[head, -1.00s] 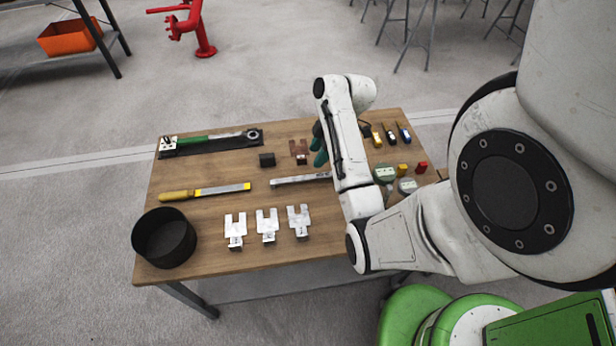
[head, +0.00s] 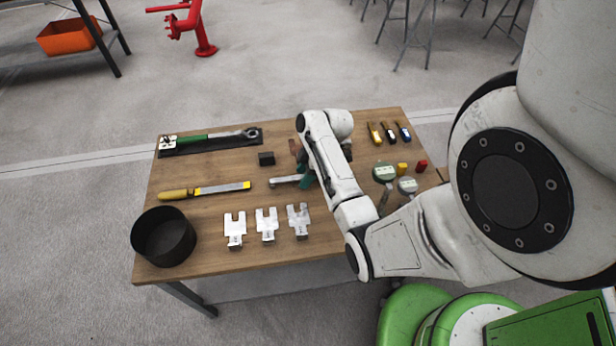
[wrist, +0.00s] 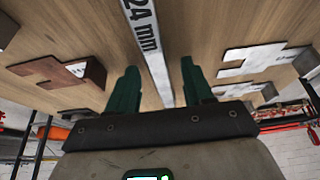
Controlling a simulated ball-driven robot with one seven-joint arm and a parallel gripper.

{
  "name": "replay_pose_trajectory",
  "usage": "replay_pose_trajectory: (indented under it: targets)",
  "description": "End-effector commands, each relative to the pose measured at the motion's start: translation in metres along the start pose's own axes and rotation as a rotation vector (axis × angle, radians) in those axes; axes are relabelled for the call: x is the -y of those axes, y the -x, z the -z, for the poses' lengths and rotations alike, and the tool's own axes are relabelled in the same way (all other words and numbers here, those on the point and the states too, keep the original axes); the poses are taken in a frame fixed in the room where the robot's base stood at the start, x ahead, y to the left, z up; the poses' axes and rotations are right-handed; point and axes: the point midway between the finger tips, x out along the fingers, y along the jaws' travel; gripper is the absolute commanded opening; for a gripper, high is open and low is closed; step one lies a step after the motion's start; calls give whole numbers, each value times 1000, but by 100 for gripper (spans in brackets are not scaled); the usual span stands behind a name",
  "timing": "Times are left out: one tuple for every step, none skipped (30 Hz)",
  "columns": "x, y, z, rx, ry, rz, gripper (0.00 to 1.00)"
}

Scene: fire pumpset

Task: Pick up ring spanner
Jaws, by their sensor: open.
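The ring spanner (head: 284,180) is a silver bar lying on the wooden table, left of my gripper in the head view; its right part is hidden behind my gripper and arm. In the wrist view the spanner (wrist: 149,38), marked "24 mm", runs between the two green fingers of my gripper (wrist: 160,88). The fingers are apart, one on each side of the bar, with gaps between them and it. In the head view my gripper (head: 306,178) is low over the table and partly hidden by my arm.
Metal fork-shaped plates (head: 267,224) lie in front of the spanner. A black block (head: 266,158) and brown pieces (wrist: 62,72) are behind it. Gauges (head: 385,172) stand right.

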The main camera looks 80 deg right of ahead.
Motion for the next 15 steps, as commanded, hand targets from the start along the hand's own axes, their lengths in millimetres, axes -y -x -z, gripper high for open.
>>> replay_pose_trajectory:
  targets:
    - [0,0,0,0,0,0,51]
    - [0,0,0,0,0,0,51]
    - [0,0,0,0,0,0,51]
    - [0,0,0,0,0,0,51]
    - [0,0,0,0,0,0,49]
    - [0,0,0,0,0,0,45]
    - [0,0,0,0,0,0,42]
    - [0,0,0,0,0,0,40]
    - [0,0,0,0,0,0,36]
    - [0,0,0,0,0,0,33]
    - [0,0,0,0,0,0,30]
    - [0,0,0,0,0,0,26]
    - [0,0,0,0,0,0,23]
    - [0,0,0,0,0,0,20]
    - [0,0,0,0,0,0,17]
